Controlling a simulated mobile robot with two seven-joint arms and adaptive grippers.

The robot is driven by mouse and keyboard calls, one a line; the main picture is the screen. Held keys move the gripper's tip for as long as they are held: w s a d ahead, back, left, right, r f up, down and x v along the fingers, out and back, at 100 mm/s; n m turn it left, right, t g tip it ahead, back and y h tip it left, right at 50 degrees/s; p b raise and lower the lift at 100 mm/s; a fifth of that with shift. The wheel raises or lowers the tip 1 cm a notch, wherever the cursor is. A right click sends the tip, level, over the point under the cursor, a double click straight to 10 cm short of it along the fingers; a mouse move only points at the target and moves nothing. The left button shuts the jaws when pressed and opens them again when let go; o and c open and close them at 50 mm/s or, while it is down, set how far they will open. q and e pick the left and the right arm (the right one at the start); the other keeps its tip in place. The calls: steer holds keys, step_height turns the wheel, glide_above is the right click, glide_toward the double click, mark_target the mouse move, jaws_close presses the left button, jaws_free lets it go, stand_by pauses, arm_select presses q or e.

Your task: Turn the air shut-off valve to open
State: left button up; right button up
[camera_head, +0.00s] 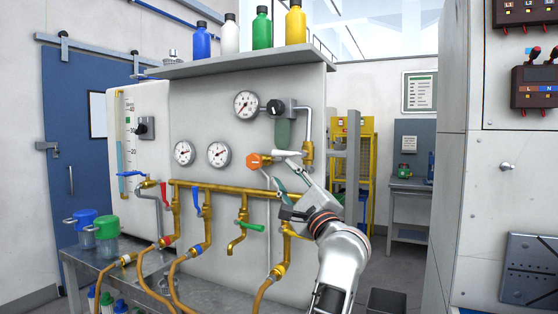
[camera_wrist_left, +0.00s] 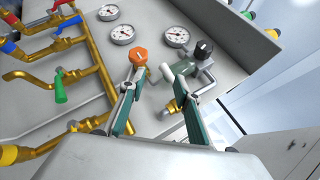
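The wall panel (camera_head: 205,120) carries an orange hexagonal knob (camera_head: 254,161) and, right of it, a short white lever handle (camera_head: 285,154) below a dark green bowl (camera_head: 283,133). I cannot tell for certain which is the air shut-off valve. My left gripper (camera_head: 281,173) is open in front of these fittings. In the left wrist view its fingers (camera_wrist_left: 160,80) are spread, with the orange knob (camera_wrist_left: 137,56) by the left fingertip and the white handle (camera_wrist_left: 167,71) between the tips, near the right one. Contact cannot be told. My right gripper is not in view.
Brass pipes (camera_head: 235,188) with red, blue and green (camera_head: 250,225) levers run left of my gripper. Gauges and a black knob (camera_head: 275,107) sit above. Bottles stand on the shelf (camera_head: 235,62). A grey cabinet (camera_head: 455,190) stands to the right.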

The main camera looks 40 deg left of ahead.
mark_target(279, 155)
arm_select(q)
steer(key=w+a+r+n+h, duration=0.1)
steer(key=a+n, duration=0.1)
steer(key=w+a+r+n+h, duration=0.1)
steer(key=w+a+r+n, duration=0.1)
steer(key=a, duration=0.1)
steer(key=w+a+r+n+h, duration=0.1)
steer(key=w+a+r+n, duration=0.1)
steer(key=a, duration=0.1)
steer(key=shift+w+a+n+t+h, duration=0.2)
steer(key=shift+n+t+h, duration=0.1)
steer(key=shift+h, duration=0.1)
steer(key=shift+d, duration=0.1)
steer(key=shift+c, duration=0.3)
jaws_close()
